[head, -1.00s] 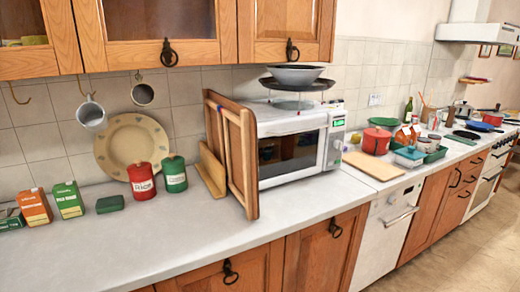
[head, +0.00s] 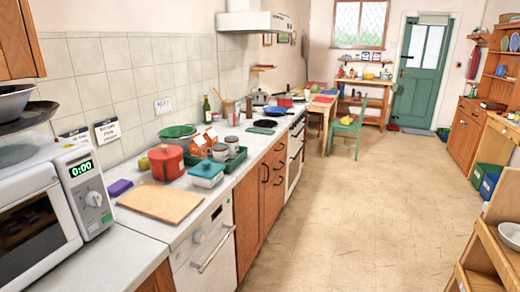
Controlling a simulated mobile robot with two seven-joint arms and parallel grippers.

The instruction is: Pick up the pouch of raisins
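I cannot make out a pouch of raisins for certain. A small purple item (head: 119,187) lies on the counter beside the microwave, too small to identify. An orange item with a white label (head: 198,145) stands behind the red pot (head: 166,163), partly hidden. Neither of my grippers is in the head view.
The microwave (head: 35,215) stands at the left. A wooden board (head: 160,200), a teal-lidded dish (head: 207,173) and a green tray (head: 237,160) sit on the counter (head: 120,245). The floor (head: 340,200) is open, with a green chair (head: 348,130) further back and wooden shelves (head: 490,240) at right.

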